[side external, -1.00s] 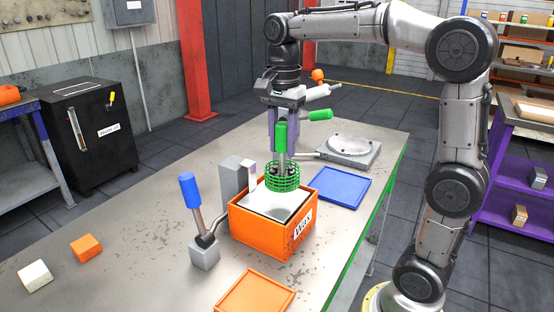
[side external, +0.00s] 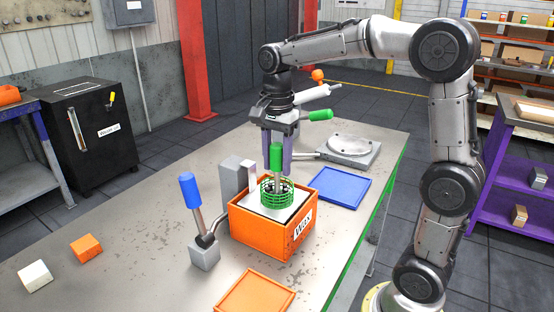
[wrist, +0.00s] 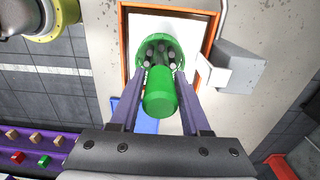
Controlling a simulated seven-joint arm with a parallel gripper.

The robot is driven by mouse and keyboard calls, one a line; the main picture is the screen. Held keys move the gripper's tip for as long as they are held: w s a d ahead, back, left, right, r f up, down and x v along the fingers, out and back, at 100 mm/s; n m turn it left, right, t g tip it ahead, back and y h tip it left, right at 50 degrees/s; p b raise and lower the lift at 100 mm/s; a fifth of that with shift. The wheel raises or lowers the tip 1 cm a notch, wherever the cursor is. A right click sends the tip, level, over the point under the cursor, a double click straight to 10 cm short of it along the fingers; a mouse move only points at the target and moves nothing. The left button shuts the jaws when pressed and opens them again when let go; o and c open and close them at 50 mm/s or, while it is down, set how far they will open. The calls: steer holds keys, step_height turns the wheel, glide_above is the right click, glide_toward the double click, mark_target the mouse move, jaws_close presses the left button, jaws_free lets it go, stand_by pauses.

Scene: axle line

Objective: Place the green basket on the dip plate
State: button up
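The green basket (side external: 278,190) is a round mesh cup with dark parts inside and an upright green handle (side external: 276,154). My gripper (side external: 278,168) is shut on this handle, one purple finger on each side. In the wrist view, the fingers flank the handle (wrist: 160,97) and the basket rim (wrist: 162,33) shows beyond it. The basket is upright over the pale flat plate (side external: 258,205) in the top of the orange box marked "Wax" (side external: 268,232), which I take as the dip plate. I cannot tell whether the basket's bottom touches it.
A lever with a blue handle (side external: 189,190) and a grey post (side external: 233,178) stand left of the box. A blue tray (side external: 340,187) lies to the right, with a round-plate device (side external: 350,148) behind. An orange tray (side external: 255,293) is in front. Orange (side external: 86,247) and white (side external: 35,276) blocks lie left.

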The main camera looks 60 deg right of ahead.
steer(key=shift+o, duration=1.2)
steer(key=shift+r, duration=0.1)
step_height(320, 180, up, 12)
steer(key=shift+f, duration=0.25)
steer(key=shift+r, duration=0.25)
steer(key=shift+s+a+n, duration=0.15)
steer(key=shift+s+n, duration=0.15)
steer(key=s+a+f+n+t, duration=0.2)
steer(key=s+f+n, duration=0.5)
steer(key=s+n, duration=0.1)
steer(key=s+a+f+n+t, duration=0.3)
steer(key=s+f+n, duration=0.4)
steer(key=s+n, duration=0.2)
steer(key=shift+a+t, duration=0.3)
steer(key=shift+a, duration=0.05)
steer(key=shift+s+f, duration=0.1)
